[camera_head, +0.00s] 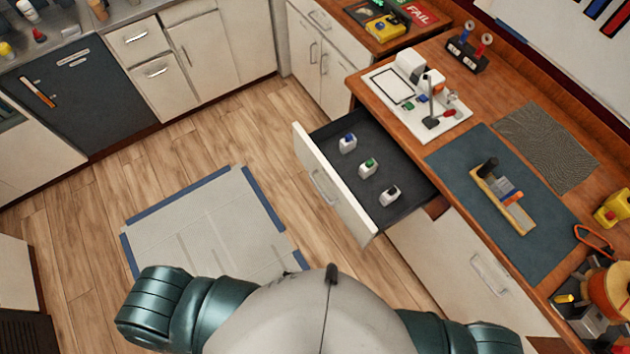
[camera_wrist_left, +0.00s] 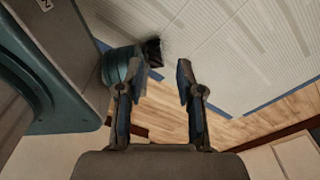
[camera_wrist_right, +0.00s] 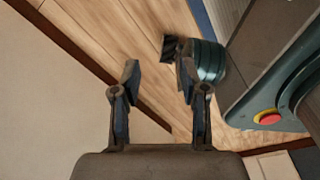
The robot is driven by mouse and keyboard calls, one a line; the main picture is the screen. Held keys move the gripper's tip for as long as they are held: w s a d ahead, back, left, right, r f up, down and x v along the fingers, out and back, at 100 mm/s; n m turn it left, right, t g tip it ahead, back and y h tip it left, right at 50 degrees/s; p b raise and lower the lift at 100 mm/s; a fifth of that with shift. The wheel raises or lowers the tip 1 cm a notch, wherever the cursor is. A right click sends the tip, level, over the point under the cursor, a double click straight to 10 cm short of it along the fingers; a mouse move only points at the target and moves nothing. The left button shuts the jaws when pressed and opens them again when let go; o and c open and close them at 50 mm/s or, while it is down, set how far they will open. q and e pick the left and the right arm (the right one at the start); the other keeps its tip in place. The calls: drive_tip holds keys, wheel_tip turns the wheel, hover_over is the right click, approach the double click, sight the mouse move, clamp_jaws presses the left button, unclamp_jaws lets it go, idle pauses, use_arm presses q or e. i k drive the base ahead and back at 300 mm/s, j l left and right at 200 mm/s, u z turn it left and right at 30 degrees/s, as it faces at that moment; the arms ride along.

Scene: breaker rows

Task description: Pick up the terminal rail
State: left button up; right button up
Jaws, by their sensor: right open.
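A tan rail-like piece (camera_head: 503,200) lies on the blue-grey mat (camera_head: 455,158) on the wooden worktop in the head view. It carries a black part at its upper end and small white, blue and orange blocks; I take it to be the terminal rail. My left gripper (camera_wrist_left: 160,78) is open and empty in the left wrist view, above the floor. My right gripper (camera_wrist_right: 158,78) is open and empty in the right wrist view, beside a pale cabinet face. Neither gripper shows in the head view, and both are away from the rail.
An open drawer (camera_head: 340,208) juts out below the worktop, with blue-, green- and black-topped blocks inside. A white board (camera_head: 440,128) with small parts lies beyond the mat. An orange spool (camera_head: 608,290) and a yellow item (camera_head: 613,208) stand at right.

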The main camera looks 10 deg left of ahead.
sight(496, 190)
drive_tip(key=u, duration=0.25)
drive_tip(key=z, duration=1.8)
